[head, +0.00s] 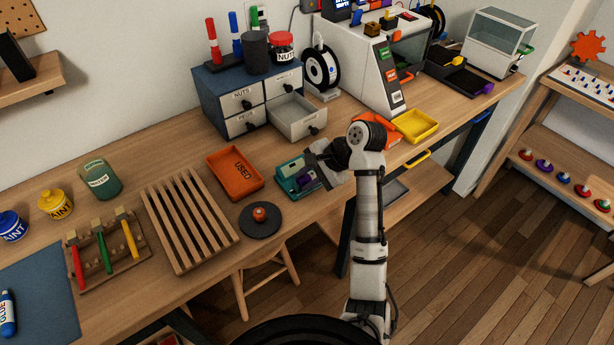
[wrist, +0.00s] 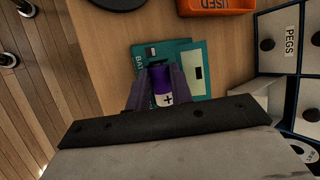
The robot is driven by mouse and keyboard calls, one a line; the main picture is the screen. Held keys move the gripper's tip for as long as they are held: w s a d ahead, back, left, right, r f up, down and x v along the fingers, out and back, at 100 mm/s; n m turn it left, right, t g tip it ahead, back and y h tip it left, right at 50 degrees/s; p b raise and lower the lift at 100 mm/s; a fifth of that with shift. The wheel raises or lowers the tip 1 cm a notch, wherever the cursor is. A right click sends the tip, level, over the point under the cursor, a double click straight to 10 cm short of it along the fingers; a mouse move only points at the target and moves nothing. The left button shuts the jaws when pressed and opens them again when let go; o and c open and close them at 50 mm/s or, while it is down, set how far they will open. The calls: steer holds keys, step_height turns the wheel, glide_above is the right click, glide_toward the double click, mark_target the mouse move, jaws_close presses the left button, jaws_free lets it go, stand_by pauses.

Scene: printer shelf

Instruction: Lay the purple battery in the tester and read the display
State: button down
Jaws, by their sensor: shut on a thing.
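My gripper (wrist: 160,92) is shut on the purple battery (wrist: 162,88), which shows a white end with a plus mark in the wrist view. In the head view my gripper (head: 318,165) is at the right end of the teal tester (head: 288,183), and a bit of purple shows there. In the wrist view the battery is over the tester (wrist: 190,48), near its slot. I cannot tell whether it touches the tester. The small dark display (wrist: 198,73) has no readable figures. My fingers hide part of the tester.
An orange tray marked USED (head: 235,172) lies left of the tester. A dark round pad (head: 260,221) with a small orange-red thing stands at the front edge. An open grey drawer (head: 298,122) juts out behind the tester. A yellow tray (head: 416,126) is to the right.

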steer(key=shift+s+a+f, duration=0.2)
steer(key=shift+f, duration=0.5)
steer(key=c, duration=1.3)
jaws_free()
steer(key=shift+c, duration=0.2)
steer(key=shift+o, duration=0.9)
steer(key=shift+w+r, duration=0.1)
steer(key=shift+r, duration=0.3)
steer(key=shift+w+r, duration=0.15)
steer(key=shift+r, duration=3.15)
